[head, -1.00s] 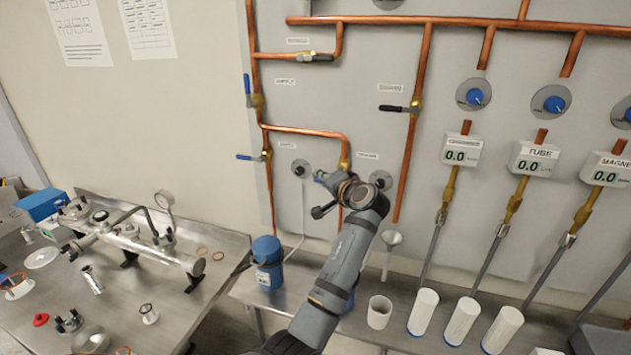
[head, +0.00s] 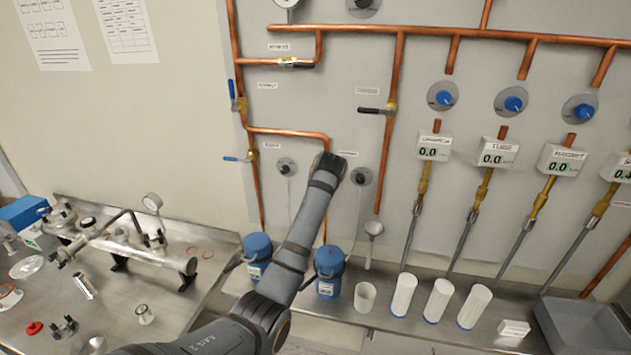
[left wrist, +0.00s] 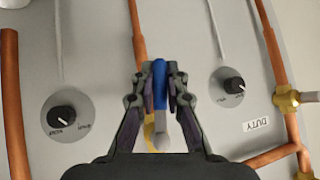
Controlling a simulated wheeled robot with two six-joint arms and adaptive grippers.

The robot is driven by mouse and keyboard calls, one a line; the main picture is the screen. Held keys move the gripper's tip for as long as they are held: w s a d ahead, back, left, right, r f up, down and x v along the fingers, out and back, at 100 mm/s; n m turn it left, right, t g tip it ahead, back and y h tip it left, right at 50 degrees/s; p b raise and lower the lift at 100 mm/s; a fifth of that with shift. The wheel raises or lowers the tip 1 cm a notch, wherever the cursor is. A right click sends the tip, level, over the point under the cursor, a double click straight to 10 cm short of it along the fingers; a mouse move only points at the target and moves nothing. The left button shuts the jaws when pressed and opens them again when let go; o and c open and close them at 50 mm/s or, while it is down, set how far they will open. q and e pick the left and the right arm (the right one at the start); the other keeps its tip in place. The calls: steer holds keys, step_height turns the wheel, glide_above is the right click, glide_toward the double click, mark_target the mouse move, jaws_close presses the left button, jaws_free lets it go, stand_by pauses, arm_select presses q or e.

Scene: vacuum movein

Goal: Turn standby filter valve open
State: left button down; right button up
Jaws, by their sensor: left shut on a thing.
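My left gripper (left wrist: 160,80) is shut on a blue valve handle (left wrist: 160,72) in the left wrist view. The handle stands between the two fingers, beside a copper pipe (left wrist: 138,30), and lines up roughly with it in the picture. Part of a brass valve body (left wrist: 149,132) shows behind the fingers. In the head view, my left arm reaches up to the right leg of a copper pipe loop (head: 290,131) and hides the gripper and the held valve. Whether the handle is fully turned cannot be told. My right gripper is not in view.
Black knobs flank the held valve, left (left wrist: 62,117) and right (left wrist: 233,86) in the wrist view. A DUTY label (left wrist: 257,126) sits near another brass valve (left wrist: 286,99). Blue containers (head: 257,252) and white cylinders (head: 403,295) stand on the bench below the panel.

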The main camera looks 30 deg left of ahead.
arm_select(q)
steer(key=shift+w+d+r+n+h+p, duration=0.2)
steer(key=shift+d+n+h+p, duration=0.2)
steer(key=shift+h, duration=0.4)
steer(key=shift+d, duration=0.1)
steer(key=c, duration=1.3)
jaws_free()
steer(key=shift+f, duration=0.2)
steer(key=shift+c, duration=0.2)
steer(key=v, duration=1.2)
